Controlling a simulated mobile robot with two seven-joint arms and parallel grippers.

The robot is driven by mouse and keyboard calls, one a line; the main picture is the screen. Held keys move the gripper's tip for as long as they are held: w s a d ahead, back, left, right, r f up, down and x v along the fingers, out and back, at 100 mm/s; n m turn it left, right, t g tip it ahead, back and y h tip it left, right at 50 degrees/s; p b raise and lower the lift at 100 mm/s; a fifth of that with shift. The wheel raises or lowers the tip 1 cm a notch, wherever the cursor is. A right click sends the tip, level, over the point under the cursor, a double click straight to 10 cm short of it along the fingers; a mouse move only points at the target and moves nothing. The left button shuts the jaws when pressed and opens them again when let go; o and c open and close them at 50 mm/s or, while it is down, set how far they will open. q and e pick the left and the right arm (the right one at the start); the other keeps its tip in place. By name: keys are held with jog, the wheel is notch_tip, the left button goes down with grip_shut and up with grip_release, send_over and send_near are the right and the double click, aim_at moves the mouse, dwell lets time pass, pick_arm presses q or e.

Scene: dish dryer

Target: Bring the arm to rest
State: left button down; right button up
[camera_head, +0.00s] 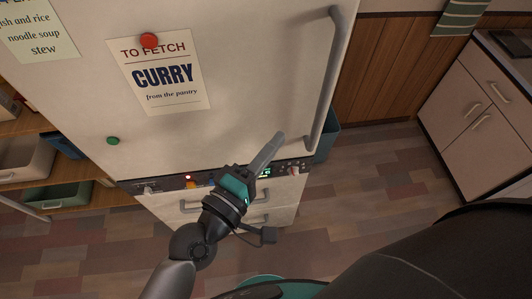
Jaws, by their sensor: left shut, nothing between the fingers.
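My left arm comes in from the lower left, and its left gripper (272,146) is raised in front of the white appliance. Its fingers are together, with nothing between them, and point up and to the right. The gripper covers part of the dark control strip (160,186). I cannot tell whether it touches the appliance. My right gripper does not show.
The white appliance door (220,60) has a long grey handle (330,80) and a curry note (160,73). Shelves with bins (58,195) stand at the left. A cabinet (480,125) stands at the right. Wooden-patterned floor (375,165) between is clear.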

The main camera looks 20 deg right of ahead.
pick_arm(q)
jog(key=shift+v, duration=1.2)
jog(key=shift+s, duration=0.1)
jog(key=w+a+f+m+y+b, duration=0.1)
jog(key=w+a+f+y+b, duration=0.2)
jog(key=f, duration=0.9)
jog(key=a+f+m+y+b, duration=0.1)
jog(key=a+f+m+y, duration=0.3)
jog(key=f, duration=0.7)
jog(key=s+a+f+g+y+b, duration=0.1)
jog(key=s+a+f+g, duration=0.1)
jog(key=a+f, duration=0.45)
jog(key=s+a+f+g+y+b, duration=0.1)
jog(key=s+a+f+y, duration=0.15)
jog(key=f, duration=0.75)
jog(key=s+a+f+m+g+y+b, duration=0.2)
jog(key=s+a+f, duration=0.4)
jog(key=s+f, duration=0.3)
jog(key=s+a+f+m+g+y+b, duration=0.2)
jog(key=s+a+f+g, duration=0.2)
jog(key=s+f, duration=0.5)
jog(key=s+a, duration=0.2)
jog(key=s, duration=0.3)
jog(key=shift+s+m+g, duration=0.4)
jog(key=shift+f, duration=0.1)
